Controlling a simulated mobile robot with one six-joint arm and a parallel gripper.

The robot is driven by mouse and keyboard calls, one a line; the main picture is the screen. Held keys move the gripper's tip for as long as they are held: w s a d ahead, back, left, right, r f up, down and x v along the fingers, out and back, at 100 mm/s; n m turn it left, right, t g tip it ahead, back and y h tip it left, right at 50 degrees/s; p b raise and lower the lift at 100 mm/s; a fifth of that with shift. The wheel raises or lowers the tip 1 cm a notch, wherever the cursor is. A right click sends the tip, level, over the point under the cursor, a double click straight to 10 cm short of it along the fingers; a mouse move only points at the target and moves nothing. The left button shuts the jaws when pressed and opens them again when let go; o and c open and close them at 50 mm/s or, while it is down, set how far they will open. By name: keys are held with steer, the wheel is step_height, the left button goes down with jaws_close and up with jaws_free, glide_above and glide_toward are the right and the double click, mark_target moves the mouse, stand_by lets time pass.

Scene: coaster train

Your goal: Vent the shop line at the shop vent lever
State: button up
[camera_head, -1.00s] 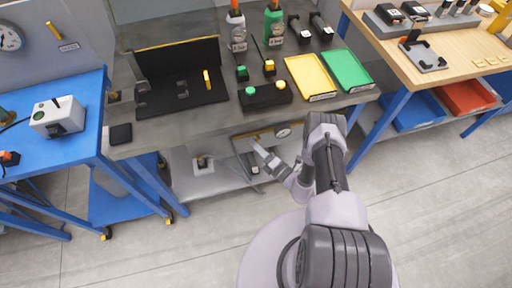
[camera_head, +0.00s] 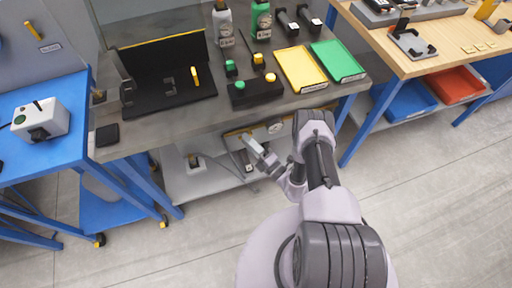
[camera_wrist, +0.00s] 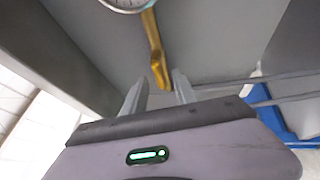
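A yellow lever (camera_wrist: 155,50) hangs on a grey panel in the wrist view, with its lower end between my fingertips in the picture. I cannot tell whether they touch it. A round gauge (camera_wrist: 125,3) is cut off above it. In the head view the gauge (camera_head: 276,127) and a yellow strip (camera_head: 236,132), probably this lever, show under the front edge of the grey bench. My gripper (camera_wrist: 160,82) is open, with both fingers apart; in the head view it (camera_head: 250,142) reaches to the bench underside. No lever label is readable.
The grey bench (camera_head: 160,135) holds a black tray (camera_head: 165,95), a yellow tray (camera_head: 300,68), a green tray (camera_head: 338,60) and bottles. Another yellow handle (camera_head: 33,30) is on the left wall panel. A blue table stands left, a wooden one right. The floor in front is clear.

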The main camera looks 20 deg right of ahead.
steer(key=p+v, duration=0.2)
steer(key=v, duration=1.5)
steer(key=w+a+r+n+g+y, duration=0.3)
steer(key=r+n+g, duration=0.5)
steer(key=r+n, duration=0.45)
steer(key=w+a+r+n+g+y, duration=0.25)
steer(key=r+n+g, duration=0.55)
steer(key=r+n, duration=0.45)
steer(key=s+a+r+n+t+h, duration=0.2)
steer(key=s+r+n+h, duration=0.4)
steer(key=r+n, duration=0.3)
steer(key=s+a+r+n+t+h, duration=0.1)
steer(key=s+a+r+n+h, duration=0.3)
steer(key=r, duration=0.9)
steer(key=s+n+h, duration=0.2)
steer(key=s+n, duration=0.2)
steer(key=n, duration=0.1)
steer(key=shift+s+a+r+n+t, duration=0.2)
steer(key=shift+s+r+n+t, duration=0.1)
steer(key=shift+s+n+t, duration=0.1)
